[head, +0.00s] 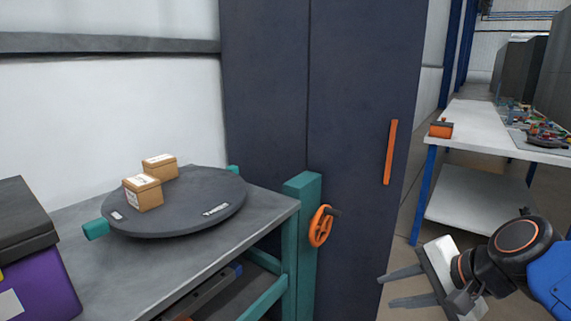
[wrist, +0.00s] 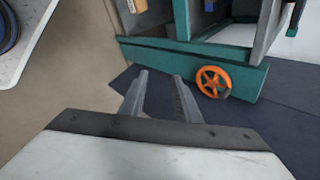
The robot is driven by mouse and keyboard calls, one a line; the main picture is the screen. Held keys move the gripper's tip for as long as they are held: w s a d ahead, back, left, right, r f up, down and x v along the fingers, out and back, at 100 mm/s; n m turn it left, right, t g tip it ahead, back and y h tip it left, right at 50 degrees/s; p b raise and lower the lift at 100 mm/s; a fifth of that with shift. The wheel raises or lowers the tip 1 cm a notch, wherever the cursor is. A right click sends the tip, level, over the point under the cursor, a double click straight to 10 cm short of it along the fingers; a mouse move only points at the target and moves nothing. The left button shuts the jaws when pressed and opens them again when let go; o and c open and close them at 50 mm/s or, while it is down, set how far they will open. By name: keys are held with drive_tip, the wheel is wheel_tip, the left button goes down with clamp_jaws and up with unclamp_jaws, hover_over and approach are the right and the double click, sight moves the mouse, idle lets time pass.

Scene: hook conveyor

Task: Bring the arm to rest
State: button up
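My gripper (head: 384,289) is at the lower right of the head view, in front of the dark cabinet and apart from it. Its two grey fingers are spread with a gap between them and nothing in it. The wrist view also shows my gripper (wrist: 160,84), with both fingers apart and only floor and the cabinet's dark surface beyond them. My arm reaches in from the right edge of the head view.
A grey bench (head: 92,262) at left carries a round dark turntable (head: 200,205) with two cardboard boxes (head: 143,192). An orange handwheel (head: 320,227) sits on its teal post. The tall dark cabinet (head: 350,110) stands behind. A white table (head: 480,125) is at right. Floor is clear between.

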drive_tip(key=s+d+f+n+g+h, duration=0.2)
drive_tip(key=s+d+f+n+h, duration=0.3)
drive_tip(key=n, duration=0.7)
drive_tip(key=shift+s+d, duration=0.45)
drive_tip(key=shift+d, duration=0.45)
drive_tip(key=shift+d, duration=0.1)
